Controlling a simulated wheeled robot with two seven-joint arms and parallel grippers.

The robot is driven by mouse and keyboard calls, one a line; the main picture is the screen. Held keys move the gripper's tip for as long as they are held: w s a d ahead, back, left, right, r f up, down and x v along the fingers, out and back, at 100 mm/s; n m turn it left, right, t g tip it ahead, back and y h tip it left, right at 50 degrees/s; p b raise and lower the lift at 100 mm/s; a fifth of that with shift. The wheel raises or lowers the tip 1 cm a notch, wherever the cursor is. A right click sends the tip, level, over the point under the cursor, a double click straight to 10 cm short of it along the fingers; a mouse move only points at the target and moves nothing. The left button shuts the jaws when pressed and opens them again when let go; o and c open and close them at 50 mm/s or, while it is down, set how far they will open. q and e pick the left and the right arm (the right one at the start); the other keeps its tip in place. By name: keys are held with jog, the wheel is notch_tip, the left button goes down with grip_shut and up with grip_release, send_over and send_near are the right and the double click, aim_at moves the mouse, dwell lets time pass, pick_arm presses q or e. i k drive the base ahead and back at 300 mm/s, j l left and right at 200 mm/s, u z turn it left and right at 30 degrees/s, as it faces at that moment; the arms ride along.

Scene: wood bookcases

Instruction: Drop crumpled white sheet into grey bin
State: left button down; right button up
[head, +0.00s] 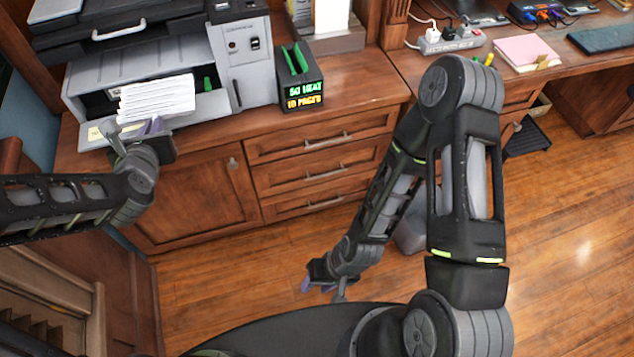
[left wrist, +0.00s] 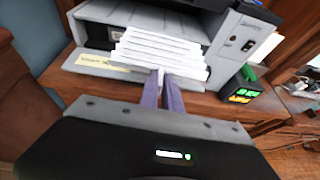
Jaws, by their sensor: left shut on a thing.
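White creased paper (head: 157,98) lies in layers at the printer's front tray. It fills the middle of the left wrist view (left wrist: 160,52). My left gripper (head: 152,126) is at the front edge of this paper. In the left wrist view its purple fingers (left wrist: 170,92) are close together and shut on the paper's near edge. My right gripper (head: 316,287) hangs low over the floor, empty, with its fingers apart. A grey object (head: 410,238) stands on the floor behind my right arm. It may be the grey bin, but the arm hides most of it.
The grey printer (head: 240,60) stands on a wooden cabinet with drawers (head: 325,172). A black box with lit text (head: 302,85) stands right of it. A desk with a power strip (head: 450,42) and a pink notebook (head: 527,52) is at the right. Wooden floor (head: 230,270) is clear in front.

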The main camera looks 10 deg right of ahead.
aim_at(416, 232)
jog(key=z, duration=1.65)
jog(key=j+z, duration=0.25)
jog(key=j, duration=0.25)
jog(key=k+j, duration=0.15)
jog(key=j, duration=0.05)
